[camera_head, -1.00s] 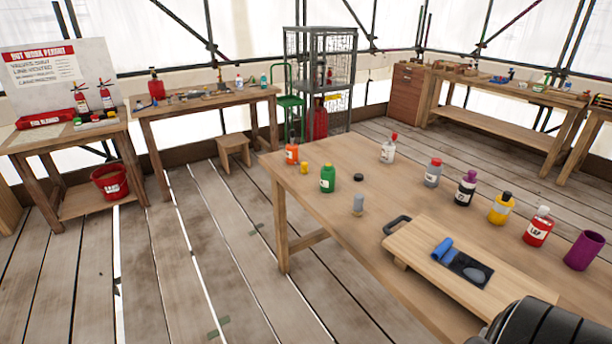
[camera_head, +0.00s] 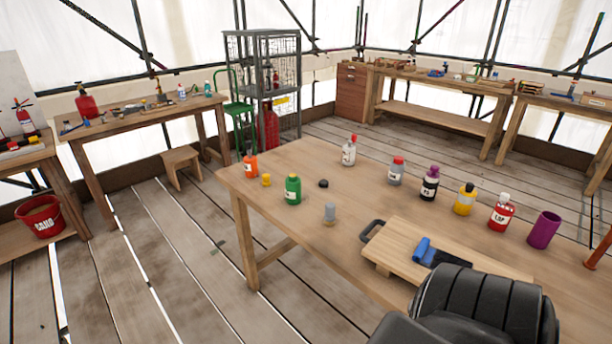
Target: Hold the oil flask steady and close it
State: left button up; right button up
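I cannot tell by label which container is the oil flask. A green bottle (camera_head: 292,190) stands upright near the table's left end. A small black cap-like disc (camera_head: 324,183) lies beside it, apart from it. A small yellow piece (camera_head: 266,180) and an orange bottle (camera_head: 250,166) stand to its left. A grey cylinder (camera_head: 329,215) stands nearer the front edge. Farther along are a white bottle with a red top (camera_head: 348,152), a grey one with a red top (camera_head: 396,172) and a dark one with a purple top (camera_head: 430,185).
A yellow bottle (camera_head: 464,201), a red bottle (camera_head: 501,214) and a purple cup (camera_head: 543,230) stand to the right. A wooden board (camera_head: 395,254) with a blue roll (camera_head: 421,249) lies at the front. A wire cage (camera_head: 265,85) and side benches stand behind. The floor left of the table is clear.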

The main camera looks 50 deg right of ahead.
aim_at(293, 182)
jog(key=z, duration=0.05)
jog(key=i, duration=3.75)
jog(key=z, duration=3.4)
